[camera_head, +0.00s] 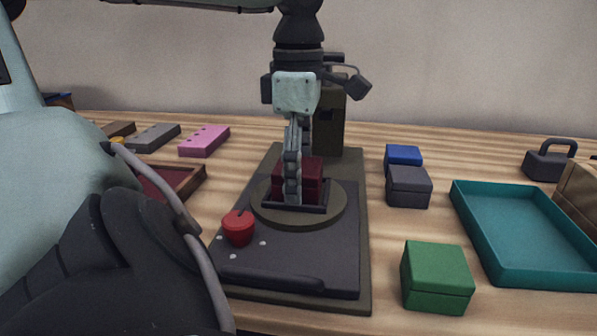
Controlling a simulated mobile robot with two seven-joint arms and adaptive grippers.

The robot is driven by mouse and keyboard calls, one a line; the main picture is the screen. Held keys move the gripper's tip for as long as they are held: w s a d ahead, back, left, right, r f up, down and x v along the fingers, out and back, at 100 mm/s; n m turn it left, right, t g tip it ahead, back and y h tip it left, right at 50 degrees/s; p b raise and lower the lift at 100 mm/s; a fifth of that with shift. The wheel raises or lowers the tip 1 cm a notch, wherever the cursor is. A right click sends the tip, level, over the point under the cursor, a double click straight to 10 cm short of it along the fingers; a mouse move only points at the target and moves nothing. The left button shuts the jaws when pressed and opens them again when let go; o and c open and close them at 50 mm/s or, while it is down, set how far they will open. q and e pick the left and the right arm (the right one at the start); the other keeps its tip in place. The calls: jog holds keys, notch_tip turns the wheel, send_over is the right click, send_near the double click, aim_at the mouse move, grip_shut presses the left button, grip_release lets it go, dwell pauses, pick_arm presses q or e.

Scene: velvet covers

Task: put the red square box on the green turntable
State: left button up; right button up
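The dark red square box (313,181) sits inside a dark square frame (309,209) on top of the round olive-green turntable (334,208). My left gripper (293,190) points straight down at the box, with one finger in front of its near face. The box hides the far finger's tip, so whether the fingers press on it is unclear. The box looks upright and level, low in the frame. My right gripper is not in view.
The turntable stands on a dark base with a red knob-like object (238,228). To its right are a green box (437,275), a grey box (408,187), a blue box (403,155) and a teal tray (489,246). A pink block (204,141) lies at the left.

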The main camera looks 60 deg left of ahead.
pick_arm(q)
jog(key=shift+o, duration=0.2)
notch_tip(320, 180, up, 4)
jog(key=shift+f+p, duration=0.1)
jog(key=shift+p, duration=0.4)
notch_tip(320, 180, up, 9)
jog(key=p, duration=0.1)
jog(key=shift+f, duration=0.2)
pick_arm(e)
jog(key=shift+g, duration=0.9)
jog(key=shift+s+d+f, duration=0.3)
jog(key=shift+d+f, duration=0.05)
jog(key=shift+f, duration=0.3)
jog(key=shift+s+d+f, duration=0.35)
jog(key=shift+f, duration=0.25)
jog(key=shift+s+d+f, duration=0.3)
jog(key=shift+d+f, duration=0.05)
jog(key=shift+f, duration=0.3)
